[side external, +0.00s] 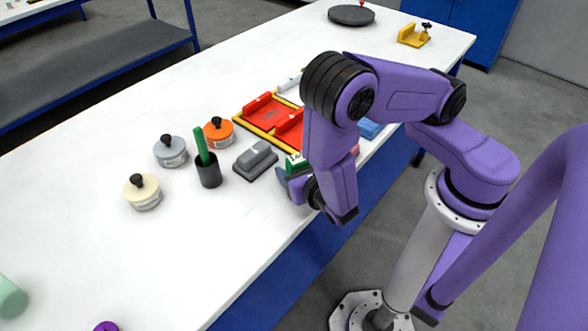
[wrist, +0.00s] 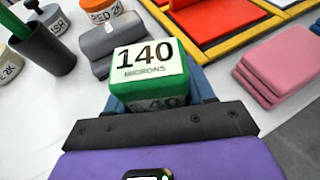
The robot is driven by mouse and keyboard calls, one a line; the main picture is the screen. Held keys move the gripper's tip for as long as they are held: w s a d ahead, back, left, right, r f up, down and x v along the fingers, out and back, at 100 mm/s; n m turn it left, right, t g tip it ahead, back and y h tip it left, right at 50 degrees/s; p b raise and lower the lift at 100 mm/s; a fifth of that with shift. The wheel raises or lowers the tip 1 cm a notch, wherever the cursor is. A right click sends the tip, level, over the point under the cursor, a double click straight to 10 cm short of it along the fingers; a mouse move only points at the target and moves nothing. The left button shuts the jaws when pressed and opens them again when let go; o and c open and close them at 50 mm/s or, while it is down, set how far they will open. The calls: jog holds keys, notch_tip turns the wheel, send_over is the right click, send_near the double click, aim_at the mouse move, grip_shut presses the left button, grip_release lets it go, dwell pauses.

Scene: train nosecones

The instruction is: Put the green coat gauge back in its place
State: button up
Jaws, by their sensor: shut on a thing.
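The green coat gauge (wrist: 150,68) is a small green block with a white label reading 140 MICRONS. My gripper (wrist: 160,88) is shut on it, with blue-grey fingers on both sides. In the side view only a bit of the gauge (side external: 295,162) shows past my wrist, near the table's front edge. The yellow-edged tray with red inserts (side external: 243,118) lies just behind; in the wrist view its yellow edge (wrist: 222,52) is at top right. Part of the tray is hidden by my arm. I cannot tell whether the gauge touches the table.
A grey block (side external: 255,158) and a black cup (side external: 208,175) holding a green stick stand left of the gauge. Orange (side external: 219,134), grey (side external: 171,153) and cream (side external: 143,193) tins are farther left. Stacked pink pads (wrist: 283,62) lie right in the wrist view. The left table is mostly clear.

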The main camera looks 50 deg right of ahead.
jog(key=shift+f, duration=0.1)
jog(key=o, duration=1.3)
jog(key=shift+c, duration=0.2)
jog(key=v, duration=1.2)
jog(key=s+d+r+m+g+y, duration=0.5)
jog(key=d+r+m+g, duration=0.5)
jog(key=m, duration=0.8)
jog(key=shift+s+r+m+g+y, duration=0.4)
jog(key=shift+s+r+g, duration=0.8)
jog(key=shift+r, duration=0.5)
